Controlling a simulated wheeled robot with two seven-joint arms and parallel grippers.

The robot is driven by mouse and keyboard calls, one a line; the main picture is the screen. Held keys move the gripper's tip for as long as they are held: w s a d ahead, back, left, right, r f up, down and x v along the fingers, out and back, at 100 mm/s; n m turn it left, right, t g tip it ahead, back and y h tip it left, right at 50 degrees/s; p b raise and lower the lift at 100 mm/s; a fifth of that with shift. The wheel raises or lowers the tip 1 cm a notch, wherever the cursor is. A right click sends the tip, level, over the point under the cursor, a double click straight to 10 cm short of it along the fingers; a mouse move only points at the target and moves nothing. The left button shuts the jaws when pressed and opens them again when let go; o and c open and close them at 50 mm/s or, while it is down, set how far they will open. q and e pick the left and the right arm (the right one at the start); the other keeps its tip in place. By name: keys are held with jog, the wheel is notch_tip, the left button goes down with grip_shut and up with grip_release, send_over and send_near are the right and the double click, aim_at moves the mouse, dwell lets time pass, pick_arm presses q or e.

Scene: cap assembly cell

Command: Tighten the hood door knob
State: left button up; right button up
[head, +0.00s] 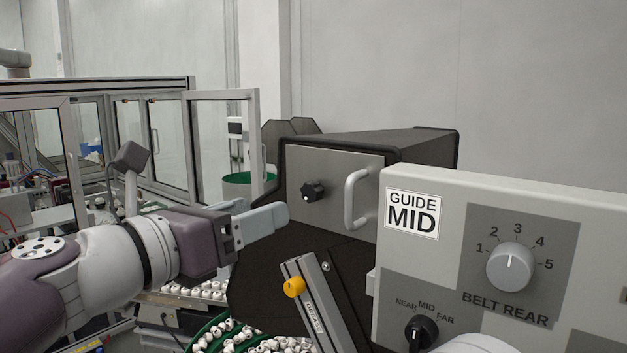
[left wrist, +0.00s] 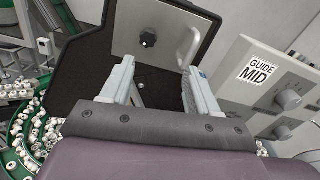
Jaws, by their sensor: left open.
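The hood door knob (head: 313,192) is a black lobed knob on the left part of the grey hood door (head: 335,170). A pale bar handle (head: 356,198) stands to its right. My left gripper (head: 286,217) is open and empty, a little below and left of the knob in the head view. In the left wrist view the two fingers (left wrist: 160,80) stand apart, and the knob (left wrist: 148,40) shows beyond them, between their lines and nearer the left finger. Nothing touches the knob. My right gripper is not in view.
A control panel (head: 398,270) with a "GUIDE MID" label and dials stands close on the right. A rail with a yellow knob (head: 294,287) rises below the hood. White caps (head: 235,335) lie on a green conveyor. A framed glass enclosure (head: 222,93) is behind left.

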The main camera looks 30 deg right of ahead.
pick_arm(q)
jog(key=p, duration=0.3)
send_near(311, 194)
jog(key=w+d, duration=0.3)
jog(key=d+p, duration=0.2)
jog(key=d, duration=0.3)
jog(key=shift+w+r, duration=0.1)
jog(key=shift+w+d, duration=0.15)
jog(key=shift+d, duration=0.05)
jog(key=shift+w+a, duration=0.2)
jog(key=shift+w, duration=0.2)
jog(key=shift+s, duration=0.2)
jog(key=c, duration=1)
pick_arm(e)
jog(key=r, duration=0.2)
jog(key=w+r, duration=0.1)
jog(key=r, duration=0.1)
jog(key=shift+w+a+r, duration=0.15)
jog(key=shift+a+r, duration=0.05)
